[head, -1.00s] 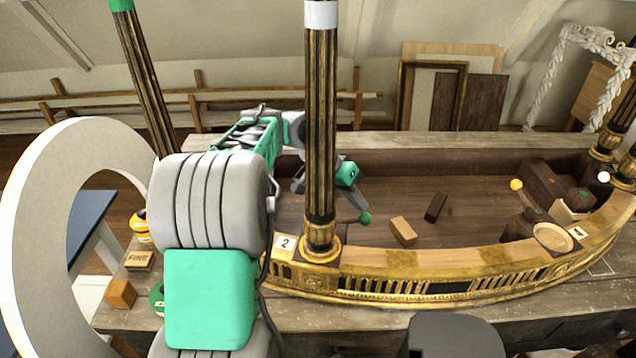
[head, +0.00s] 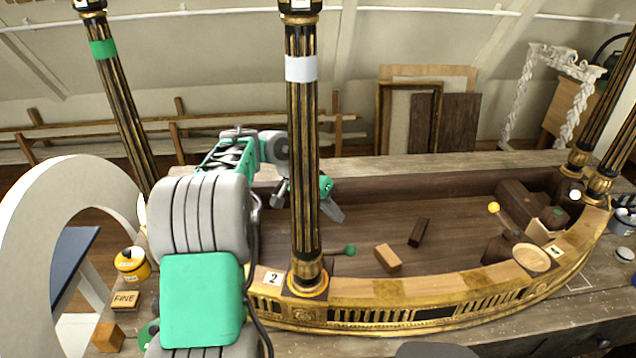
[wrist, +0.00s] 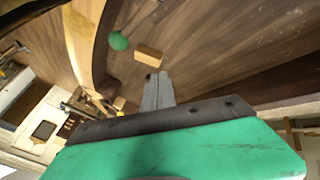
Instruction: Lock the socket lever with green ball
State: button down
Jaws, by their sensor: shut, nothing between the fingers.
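The green ball (head: 350,249) sits on the end of a short lever at the near left of the console's recess, just right of the column (head: 302,150) marked 2. The ball also shows at the top of the wrist view (wrist: 118,41), with its rod running up to the right. The rest of the lever and its socket are largely hidden behind the column in the head view. My gripper (head: 332,211) is shut and empty, behind and above the ball, apart from it. In the wrist view the closed fingers (wrist: 158,91) point toward the recess floor.
A light wood block (head: 388,258) and a dark block (head: 419,232) lie on the recess floor. A yellow-ball lever (head: 494,208) and a white-ball lever (head: 575,195) stand at the right. The gilt front rim (head: 420,292) borders the recess.

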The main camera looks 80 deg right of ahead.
jog(key=w+d+r+p, duration=0.1)
jog(key=w+r, duration=0.3)
jog(key=r, duration=0.2)
jog(key=shift+d+r, duration=0.25)
jog(key=shift+d, duration=0.1)
